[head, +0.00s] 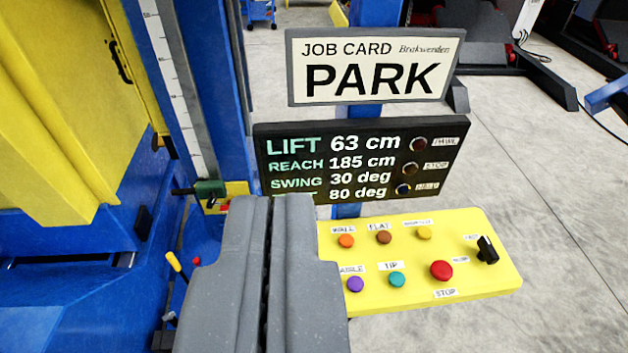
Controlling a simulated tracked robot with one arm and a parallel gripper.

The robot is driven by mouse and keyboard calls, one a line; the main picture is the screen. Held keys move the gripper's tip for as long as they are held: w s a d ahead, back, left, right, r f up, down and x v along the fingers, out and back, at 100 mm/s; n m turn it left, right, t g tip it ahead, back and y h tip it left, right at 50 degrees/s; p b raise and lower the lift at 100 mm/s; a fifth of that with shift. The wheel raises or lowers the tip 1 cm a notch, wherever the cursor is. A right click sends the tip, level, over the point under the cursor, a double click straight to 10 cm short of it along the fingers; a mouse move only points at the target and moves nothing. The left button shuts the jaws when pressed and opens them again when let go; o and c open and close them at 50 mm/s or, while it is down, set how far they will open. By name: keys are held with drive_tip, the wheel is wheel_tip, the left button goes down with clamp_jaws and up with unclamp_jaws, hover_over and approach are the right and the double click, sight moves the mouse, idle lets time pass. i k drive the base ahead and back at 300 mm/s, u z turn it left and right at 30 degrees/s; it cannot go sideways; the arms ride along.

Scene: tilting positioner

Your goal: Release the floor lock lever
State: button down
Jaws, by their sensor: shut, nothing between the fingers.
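My gripper (266,205) is shut and empty, with its two grey fingers side by side at the lower middle of the head view. A small lever with a yellow grip (174,262) stands low to the left of my fingers, beside the blue machine base. It looks like the floor lock lever, but no label on it can be read. Its lower part is dark and partly lost near my gripper's edge. A small red knob (196,261) shows just right of it. My gripper is apart from the lever in the picture.
A yellow button panel (470,285) lies right of my fingers, with a red stop button (441,270) and a black switch (487,250). Behind it stand a display (300,160) and a PARK job card (375,67). A blue column (190,90) rises at left. Open floor (570,240) lies right.

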sight(170, 256)
drive_tip(key=k, duration=1.35)
drive_tip(key=u, duration=0.3)
drive_tip(key=i, duration=0.45)
drive_tip(key=u, duration=0.8)
drive_tip(key=i, duration=1.4)
drive_tip(key=z, duration=0.35)
drive_tip(key=i, duration=0.95)
drive_tip(key=z, duration=0.6)
drive_tip(key=k, duration=0.8)
